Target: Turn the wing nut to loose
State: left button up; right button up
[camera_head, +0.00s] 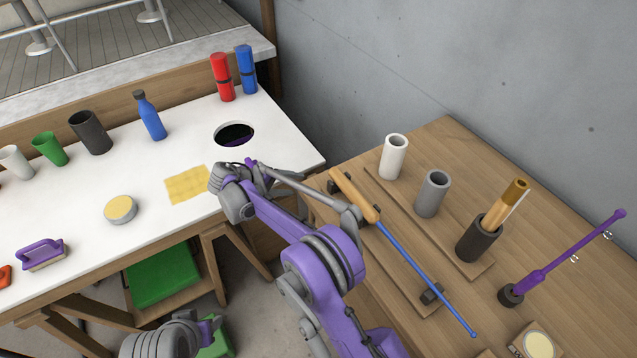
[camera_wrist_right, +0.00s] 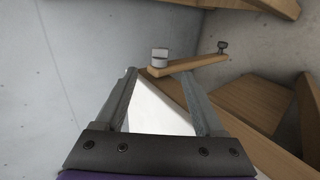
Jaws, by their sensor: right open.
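In the right wrist view, my right gripper (camera_wrist_right: 158,76) is open, with one finger on each side and nothing held between them. Just beyond its fingertips, a short wooden bar (camera_wrist_right: 190,67) carries a light grey round piece with an upright flat tab (camera_wrist_right: 160,57), which looks like the wing nut. A darker grey knob (camera_wrist_right: 222,46) stands at the bar's other end. I cannot tell for certain which fitting is the wing nut. In the head view, my right arm reaches toward the white table's corner, and its fingertips and the nut are not visible.
The white table (camera_head: 150,165) has a round hole (camera_head: 234,134), a yellow cloth (camera_head: 188,185), a blue bottle (camera_head: 149,115) and several cups. The wooden bench (camera_head: 450,145) holds cylinders and a blue-shafted tool (camera_head: 420,268) close to my right arm. A concrete wall (camera_head: 400,60) stands behind.

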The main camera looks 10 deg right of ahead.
jog(key=x, duration=1)
grip_shut()
